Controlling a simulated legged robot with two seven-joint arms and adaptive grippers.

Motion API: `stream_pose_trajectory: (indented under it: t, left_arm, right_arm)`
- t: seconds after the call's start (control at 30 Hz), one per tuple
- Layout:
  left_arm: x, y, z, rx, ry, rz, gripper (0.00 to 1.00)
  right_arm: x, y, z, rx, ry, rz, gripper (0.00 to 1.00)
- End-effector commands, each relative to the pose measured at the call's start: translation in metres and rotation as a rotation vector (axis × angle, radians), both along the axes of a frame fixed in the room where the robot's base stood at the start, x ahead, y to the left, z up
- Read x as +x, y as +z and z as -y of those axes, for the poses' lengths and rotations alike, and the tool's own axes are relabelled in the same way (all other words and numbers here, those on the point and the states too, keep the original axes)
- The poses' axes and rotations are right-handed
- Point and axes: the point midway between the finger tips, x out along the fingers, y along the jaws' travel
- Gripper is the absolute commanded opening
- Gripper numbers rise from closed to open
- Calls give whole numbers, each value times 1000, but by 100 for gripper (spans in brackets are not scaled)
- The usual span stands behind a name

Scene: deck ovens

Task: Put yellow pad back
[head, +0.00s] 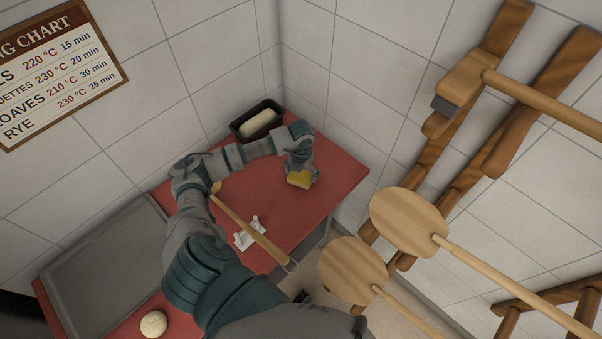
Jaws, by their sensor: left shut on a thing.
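The yellow pad (300,180) is in my left gripper (301,172), at the right part of the red table (290,217). The gripper points down and is shut on the pad, whose yellow face shows below the fingers. I cannot tell whether the pad touches the table top. My left arm comes up from the bottom, bends, and reaches right to the pad. My right gripper is not in view.
A dark tin (239,126) with a pale loaf stands at the back corner. A wooden-handled tool (250,228) lies by a white holder (248,236). A grey tray (103,268) and dough ball (153,324) are at left. Wooden peels (408,222) hang at right.

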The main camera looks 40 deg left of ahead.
Motion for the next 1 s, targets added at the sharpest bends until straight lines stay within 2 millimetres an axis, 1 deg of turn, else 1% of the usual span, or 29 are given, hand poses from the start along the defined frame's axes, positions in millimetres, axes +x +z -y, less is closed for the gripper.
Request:
stream_pose_trajectory:
  t: [0.03, 0.07, 0.1, 0.43, 0.53, 0.67, 0.9, 1.0]
  left_arm:
    - [-1, -3, 1, -1, -1, -6, 55]
    - [-1, -3, 1, -1, -1, -7, 95]
    - [-2, -3, 1, -1, -2, -7, 100]
    - [-2, -1, 1, -1, 0, -4, 100]
    - [-1, 7, 1, 0, 0, -1, 100]
    - [0, 29, 1, -1, -1, 1, 100]
    - [0, 84, 1, 0, -1, 1, 100]
    - [-1, 101, 0, 0, -1, 0, 100]
  right_arm:
    - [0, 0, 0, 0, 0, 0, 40]
    - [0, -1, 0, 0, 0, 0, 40]
    - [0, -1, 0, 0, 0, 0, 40]
    - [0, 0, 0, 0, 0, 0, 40]
    - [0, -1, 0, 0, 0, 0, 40]
    - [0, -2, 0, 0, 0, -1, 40]
    - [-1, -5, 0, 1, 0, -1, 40]
    - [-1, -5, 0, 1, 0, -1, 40]
